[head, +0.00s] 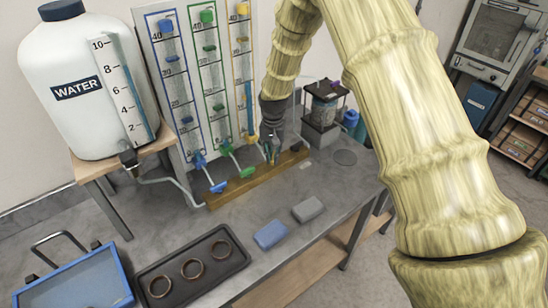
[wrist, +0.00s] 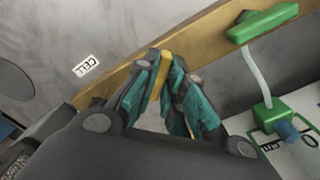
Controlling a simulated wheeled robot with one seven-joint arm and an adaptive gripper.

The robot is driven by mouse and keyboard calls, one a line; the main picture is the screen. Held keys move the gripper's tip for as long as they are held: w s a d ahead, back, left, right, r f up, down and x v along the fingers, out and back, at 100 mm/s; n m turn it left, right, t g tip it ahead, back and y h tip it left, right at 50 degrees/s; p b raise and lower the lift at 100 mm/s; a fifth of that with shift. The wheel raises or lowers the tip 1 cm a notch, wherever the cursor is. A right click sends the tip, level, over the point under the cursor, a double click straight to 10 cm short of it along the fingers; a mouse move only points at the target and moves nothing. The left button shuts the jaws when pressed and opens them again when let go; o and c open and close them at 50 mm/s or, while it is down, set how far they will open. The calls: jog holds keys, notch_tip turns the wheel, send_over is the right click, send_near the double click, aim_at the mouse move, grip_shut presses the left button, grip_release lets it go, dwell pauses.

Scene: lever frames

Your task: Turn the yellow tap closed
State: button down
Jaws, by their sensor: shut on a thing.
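The yellow tap is mostly hidden by my gripper; a yellow piece of its handle (wrist: 165,68) shows between the fingertips in the wrist view. My gripper (head: 271,150) is shut on that handle, at the right part of the wooden strip. In the wrist view its teal-padded fingers (wrist: 163,75) close on the handle from both sides. The yellow-framed tube (head: 242,70) stands behind the tap in the head view. How far the tap is turned cannot be told.
The green tap (head: 243,168) and blue tap (head: 216,185) sit just left on the wooden strip (head: 225,197). A water tank (head: 75,60) stands at left. A caged device (head: 323,112) stands close on the right. Sponges and a dark tray (head: 150,297) lie in front.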

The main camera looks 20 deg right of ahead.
jog(key=m+b, duration=0.1)
jog(key=m, duration=0.3)
jog(key=shift+w+r+m, duration=0.1)
jog(key=shift+w+m, duration=0.05)
jog(key=shift+m, duration=0.15)
jog(key=shift+a+m, duration=0.15)
jog(key=shift+m, duration=1.65)
jog(key=shift+w+r, duration=0.1)
jog(key=c, duration=1.5)
grip_release()
jog(key=shift+a, duration=0.1)
notch_tip(320, 180, up, 12)
